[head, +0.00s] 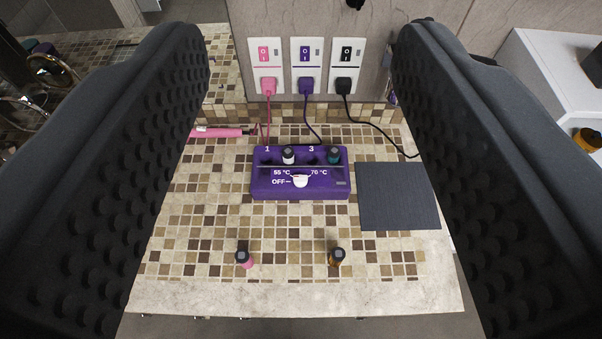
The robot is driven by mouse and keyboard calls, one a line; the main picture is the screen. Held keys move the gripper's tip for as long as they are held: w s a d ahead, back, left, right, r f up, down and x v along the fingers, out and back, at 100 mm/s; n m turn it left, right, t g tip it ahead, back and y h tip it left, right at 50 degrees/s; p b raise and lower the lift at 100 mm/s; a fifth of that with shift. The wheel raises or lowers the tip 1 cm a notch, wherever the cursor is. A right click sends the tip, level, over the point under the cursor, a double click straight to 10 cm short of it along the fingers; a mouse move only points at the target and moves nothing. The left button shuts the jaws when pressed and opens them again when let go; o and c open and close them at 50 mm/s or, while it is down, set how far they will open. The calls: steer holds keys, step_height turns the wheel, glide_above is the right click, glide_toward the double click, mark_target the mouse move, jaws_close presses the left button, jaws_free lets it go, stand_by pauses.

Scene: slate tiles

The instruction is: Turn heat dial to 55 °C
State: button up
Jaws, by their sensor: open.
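The purple heater box (258,188) stands on the tiled counter in the middle of the head view. Its white heat dial (301,182) sits on the front face, with OFF marked at its left, 55 °C at its upper left and 70 °C at its upper right. A small reddish mark shows on the dial's upper left, but I cannot tell the exact setting. My gripper (303,60) is open and empty. Its two dark, studded fingers frame the view at left and right, apart from the box and dial.
The box holds a white-labelled bottle (289,156) and a teal bottle (334,156). A pink bottle (244,259) and an amber bottle (336,257) stand in front. A dark mat (398,197) lies right, a pink tool (217,132) behind left. Cords run from wall sockets (305,55).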

steer(key=shift+o, duration=0.7)
steer(key=shift+w, duration=0.1)
